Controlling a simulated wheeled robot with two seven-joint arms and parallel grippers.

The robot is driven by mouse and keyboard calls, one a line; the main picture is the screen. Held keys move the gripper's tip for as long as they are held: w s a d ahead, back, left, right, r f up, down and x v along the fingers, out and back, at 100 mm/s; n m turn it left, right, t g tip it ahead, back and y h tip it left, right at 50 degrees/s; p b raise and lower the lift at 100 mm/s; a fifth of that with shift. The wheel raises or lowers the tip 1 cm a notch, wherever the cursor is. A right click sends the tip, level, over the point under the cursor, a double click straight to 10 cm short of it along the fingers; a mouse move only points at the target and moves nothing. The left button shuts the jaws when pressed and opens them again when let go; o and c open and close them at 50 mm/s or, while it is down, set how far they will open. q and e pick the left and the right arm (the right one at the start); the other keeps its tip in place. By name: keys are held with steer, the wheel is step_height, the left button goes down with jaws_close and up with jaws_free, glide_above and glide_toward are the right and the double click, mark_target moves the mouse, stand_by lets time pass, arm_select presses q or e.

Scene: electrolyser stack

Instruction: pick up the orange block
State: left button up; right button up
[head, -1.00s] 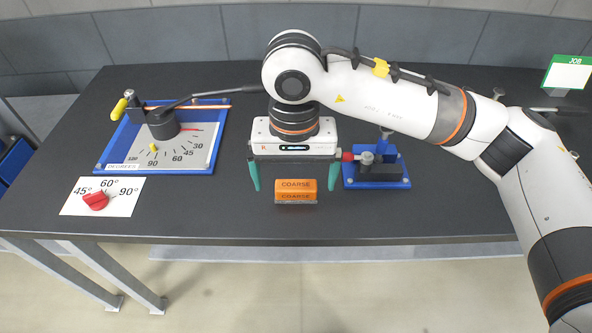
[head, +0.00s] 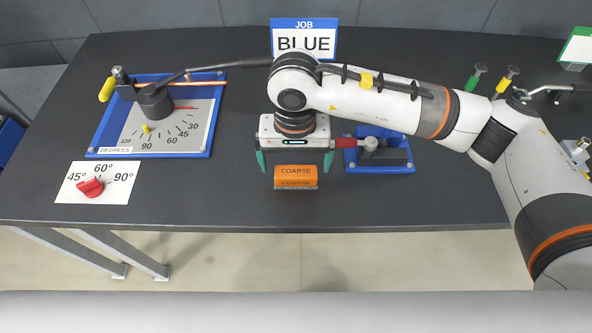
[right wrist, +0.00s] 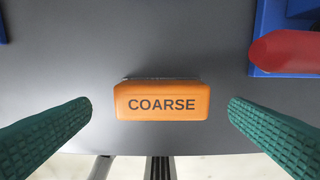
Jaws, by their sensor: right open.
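The orange block (head: 296,171), marked COARSE, sits on the dark table near its front edge. In the right wrist view the orange block (right wrist: 161,101) lies between the two green fingers, with a clear gap on each side. My right gripper (head: 295,166) is open and empty, with its fingers pointing down around the block's left and right sides. The fingers also show in the right wrist view (right wrist: 160,118). My left gripper is not in these frames.
A blue fixture with a red handle (head: 352,141) stands close on the right. A blue bending board with a dial (head: 184,137) and a card with a red knob (head: 90,187) are at left. A BLUE job sign (head: 304,40) stands behind.

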mark_target(296, 171)
step_height(296, 171, down, 4)
steer(key=shift+d+r+p, duration=0.1)
steer(key=shift+r+p, duration=0.1)
steer(key=shift+p, duration=0.6)
steer(key=shift+f, duration=0.35)
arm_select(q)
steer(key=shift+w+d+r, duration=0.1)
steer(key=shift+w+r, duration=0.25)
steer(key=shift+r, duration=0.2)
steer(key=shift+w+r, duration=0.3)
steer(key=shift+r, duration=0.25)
arm_select(e)
steer(key=shift+c, duration=0.3)
steer(key=c, duration=0.9)
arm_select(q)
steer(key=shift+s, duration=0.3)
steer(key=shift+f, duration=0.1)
arm_select(e)
steer(key=shift+r, duration=0.1)
